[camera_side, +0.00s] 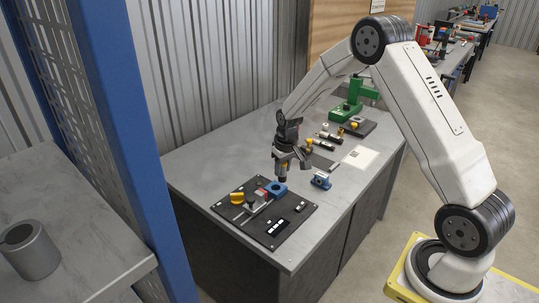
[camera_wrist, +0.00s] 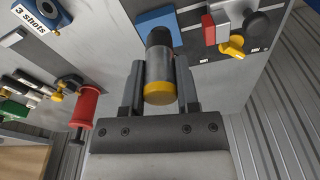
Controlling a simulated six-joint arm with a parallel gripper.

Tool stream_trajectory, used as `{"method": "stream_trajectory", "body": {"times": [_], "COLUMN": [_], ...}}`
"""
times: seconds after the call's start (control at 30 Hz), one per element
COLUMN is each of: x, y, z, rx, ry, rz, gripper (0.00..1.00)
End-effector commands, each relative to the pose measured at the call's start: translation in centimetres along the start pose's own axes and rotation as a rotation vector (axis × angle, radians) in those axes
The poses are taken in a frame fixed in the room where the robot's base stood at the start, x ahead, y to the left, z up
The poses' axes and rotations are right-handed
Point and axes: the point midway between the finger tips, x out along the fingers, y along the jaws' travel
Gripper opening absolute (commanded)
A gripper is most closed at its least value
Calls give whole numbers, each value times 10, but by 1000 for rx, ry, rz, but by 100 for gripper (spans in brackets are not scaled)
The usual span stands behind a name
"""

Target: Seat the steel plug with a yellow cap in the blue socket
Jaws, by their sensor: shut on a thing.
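My gripper (camera_wrist: 160,70) is shut on the steel plug (camera_wrist: 159,68), with one finger on each side. The plug's yellow cap (camera_wrist: 159,93) faces the wrist camera and its dark end points away, toward the board. In the side view my gripper (camera_side: 284,164) points down with the plug's dark lower end (camera_side: 283,179) just over the blue socket (camera_side: 277,189). The blue socket also shows in the wrist view (camera_wrist: 155,20), partly hidden behind the plug. I cannot tell whether the plug's end touches it.
The socket is on a dark board (camera_side: 275,232) with a yellow knob (camera_side: 237,198) and a red block (camera_wrist: 208,28). A separate blue piece labelled "3 shots" (camera_wrist: 45,12) stands beside the board. A red-handled tool (camera_wrist: 84,106) and a green press (camera_side: 350,98) are further back.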

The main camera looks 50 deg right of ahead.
Motion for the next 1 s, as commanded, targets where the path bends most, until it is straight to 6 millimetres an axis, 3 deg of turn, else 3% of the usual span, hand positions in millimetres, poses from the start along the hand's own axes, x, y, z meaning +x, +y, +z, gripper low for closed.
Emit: {"method": "stream_trajectory", "body": {"times": [0.37, 0.77, 1.0], "x": [34, 40, 65], "y": [1, 2, 2], "z": [-22, -27, -26], "rx": [0, 0, 0], "ry": [1, 2, 0], "rz": [0, 0, 0], "gripper": [0, 0, 0]}}
